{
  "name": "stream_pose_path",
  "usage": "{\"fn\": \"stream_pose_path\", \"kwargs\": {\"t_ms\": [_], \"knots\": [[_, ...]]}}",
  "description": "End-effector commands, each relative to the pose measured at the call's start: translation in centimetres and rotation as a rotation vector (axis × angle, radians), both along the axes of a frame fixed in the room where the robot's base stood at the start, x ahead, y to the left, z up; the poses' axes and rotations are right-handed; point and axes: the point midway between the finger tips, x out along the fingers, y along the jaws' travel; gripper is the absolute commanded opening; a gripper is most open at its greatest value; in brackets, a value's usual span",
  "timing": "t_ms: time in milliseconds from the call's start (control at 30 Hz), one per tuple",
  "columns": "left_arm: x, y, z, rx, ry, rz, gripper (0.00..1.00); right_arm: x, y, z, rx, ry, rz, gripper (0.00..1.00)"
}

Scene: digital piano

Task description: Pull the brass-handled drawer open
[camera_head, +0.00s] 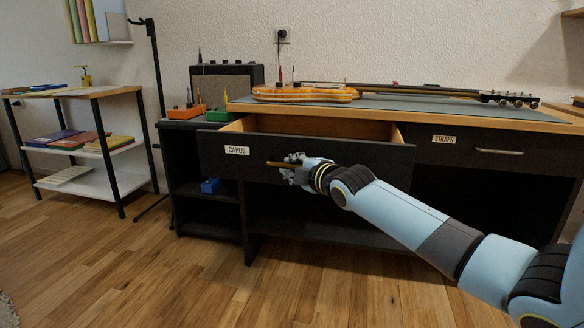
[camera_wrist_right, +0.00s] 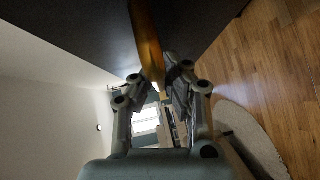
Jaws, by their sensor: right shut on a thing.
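The drawer (camera_head: 214,155) labelled CAPOS is black and stands pulled out from the desk, with its pale wooden inside showing. Its brass handle (camera_head: 276,164) is a short bar on the drawer front. My right gripper (camera_head: 290,167) is shut on the right part of the handle and covers it. In the right wrist view the brass handle (camera_wrist_right: 146,40) runs down between the two fingers of the right gripper (camera_wrist_right: 158,84), with the dark drawer front (camera_wrist_right: 70,30) behind. My left gripper is not in view.
A STRAPS drawer (camera_head: 468,146) with a silver handle sits shut at the right. A guitar (camera_head: 305,94) lies on the desk top. An amplifier (camera_head: 227,84) and small pedals (camera_head: 186,111) stand at the left. The wooden floor (camera_head: 200,280) in front is clear.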

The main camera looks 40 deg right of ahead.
Motion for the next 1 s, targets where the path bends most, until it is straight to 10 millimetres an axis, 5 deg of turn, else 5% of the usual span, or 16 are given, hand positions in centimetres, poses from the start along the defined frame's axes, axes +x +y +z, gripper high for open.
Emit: {"fn": "stream_pose_path", "kwargs": {"t_ms": [267, 300, 467, 767, 1000], "knots": [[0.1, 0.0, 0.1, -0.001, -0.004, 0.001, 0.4, 0.1, 0.0, 0.4, 0.002, -0.008, 0.001, 0.0], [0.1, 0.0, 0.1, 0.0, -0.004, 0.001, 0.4, 0.1, 0.0, 0.4, 0.002, -0.008, 0.001, 0.14], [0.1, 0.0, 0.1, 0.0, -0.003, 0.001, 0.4, 0.1, 0.0, 0.3, 0.001, -0.005, 0.001, 0.34], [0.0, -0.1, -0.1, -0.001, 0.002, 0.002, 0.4, -0.2, 0.0, 0.1, -0.001, -0.002, 0.001, 0.34], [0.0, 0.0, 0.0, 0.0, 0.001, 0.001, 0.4, -3.9, 0.2, 0.5, -0.006, 0.001, 0.003, 0.34]]}}
